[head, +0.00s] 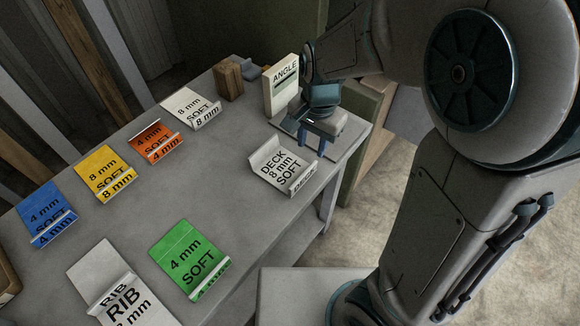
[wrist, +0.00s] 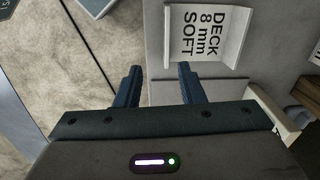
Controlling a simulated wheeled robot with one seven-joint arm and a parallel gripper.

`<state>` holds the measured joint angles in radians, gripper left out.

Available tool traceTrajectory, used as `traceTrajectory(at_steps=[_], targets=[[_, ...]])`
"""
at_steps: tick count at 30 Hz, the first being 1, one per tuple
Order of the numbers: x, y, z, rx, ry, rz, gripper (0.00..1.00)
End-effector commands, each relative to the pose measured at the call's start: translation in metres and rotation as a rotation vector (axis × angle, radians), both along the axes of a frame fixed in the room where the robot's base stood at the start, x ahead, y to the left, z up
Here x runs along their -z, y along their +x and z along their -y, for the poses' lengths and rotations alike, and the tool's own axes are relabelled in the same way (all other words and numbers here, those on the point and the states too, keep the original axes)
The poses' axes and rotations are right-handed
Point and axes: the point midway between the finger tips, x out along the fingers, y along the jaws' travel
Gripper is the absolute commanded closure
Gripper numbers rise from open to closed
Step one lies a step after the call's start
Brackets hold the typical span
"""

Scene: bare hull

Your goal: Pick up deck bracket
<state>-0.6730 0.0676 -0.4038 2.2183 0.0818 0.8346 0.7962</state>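The deck bracket (head: 272,160) is a white bent plate marked "DECK 8 mm SOFT" with an upturned lip. It lies on the grey table near its right edge in the head view. It also shows at the top of the wrist view (wrist: 232,42), lying on the table. My gripper (head: 312,142) is near the table's right end, beyond the bracket in the head view. In the wrist view its two dark fingers (wrist: 159,80) are apart with nothing between them, and the bracket is ahead of them, not touched.
Other labelled brackets lie on the table (head: 150,220): white (head: 180,103), orange (head: 150,137), yellow (head: 100,170), blue (head: 42,210), green (head: 183,250) and a white "RIB" one (head: 95,268). A white "ANGLE" piece (head: 281,90) stands upright near a wooden block (head: 229,80).

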Motion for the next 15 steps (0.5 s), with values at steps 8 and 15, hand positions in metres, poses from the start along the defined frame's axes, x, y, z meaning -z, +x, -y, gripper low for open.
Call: traceTrajectory(at_steps=[8, 15], targets=[[0.026, 0.010, -0.016, 0.082, -0.041, -0.022, 0.65], [0.072, 0.010, -0.015, 0.087, -0.043, -0.024, 0.65]])
